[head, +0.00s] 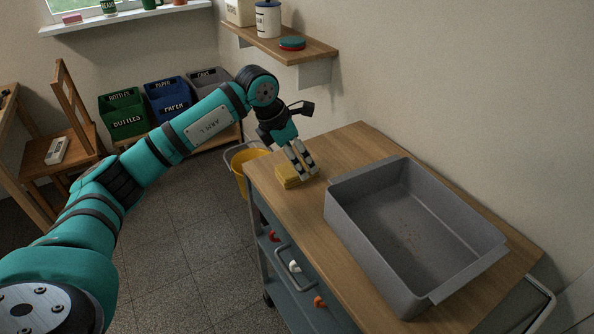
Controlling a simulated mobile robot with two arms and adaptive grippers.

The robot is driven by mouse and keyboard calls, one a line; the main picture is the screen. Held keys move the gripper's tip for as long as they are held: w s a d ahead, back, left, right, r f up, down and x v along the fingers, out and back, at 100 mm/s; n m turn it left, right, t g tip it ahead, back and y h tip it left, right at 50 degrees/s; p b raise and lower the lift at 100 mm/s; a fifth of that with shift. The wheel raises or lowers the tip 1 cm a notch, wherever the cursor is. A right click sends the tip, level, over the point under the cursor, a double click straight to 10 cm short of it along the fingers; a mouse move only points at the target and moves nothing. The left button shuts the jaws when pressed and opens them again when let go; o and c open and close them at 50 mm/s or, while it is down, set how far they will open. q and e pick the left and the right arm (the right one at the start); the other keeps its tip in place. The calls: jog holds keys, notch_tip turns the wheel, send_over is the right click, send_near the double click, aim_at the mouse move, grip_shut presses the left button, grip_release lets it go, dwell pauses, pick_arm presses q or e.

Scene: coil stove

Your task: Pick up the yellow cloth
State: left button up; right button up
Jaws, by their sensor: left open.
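The yellow cloth (287,178) lies folded on the wooden top of the cart (345,147), near its left edge. My left gripper (304,172) points down at the cloth's right side, with its fingers open. The fingers hide part of the cloth, and I cannot tell whether they touch it. My right gripper is not in view.
A large grey tray (343,187) covers much of the cart top to the right. A yellow bucket (240,170) stands behind the cart's left end. A wall shelf (312,46) holds canisters. Green, blue and grey bins stand at the back left.

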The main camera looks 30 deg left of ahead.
aim_at(303, 164)
pick_arm(q)
jog(key=x, duration=0.3)
jog(key=shift+w+d+f, duration=0.25)
jog(key=shift+d, duration=0.05)
jog(key=shift+f, duration=0.15)
jog(key=c, duration=1.2)
jog(key=shift+c, duration=0.2)
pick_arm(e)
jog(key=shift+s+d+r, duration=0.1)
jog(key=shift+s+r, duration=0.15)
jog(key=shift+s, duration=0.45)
pick_arm(q)
notch_tip(303, 164, up, 10)
jog(key=shift+r, duration=0.1)
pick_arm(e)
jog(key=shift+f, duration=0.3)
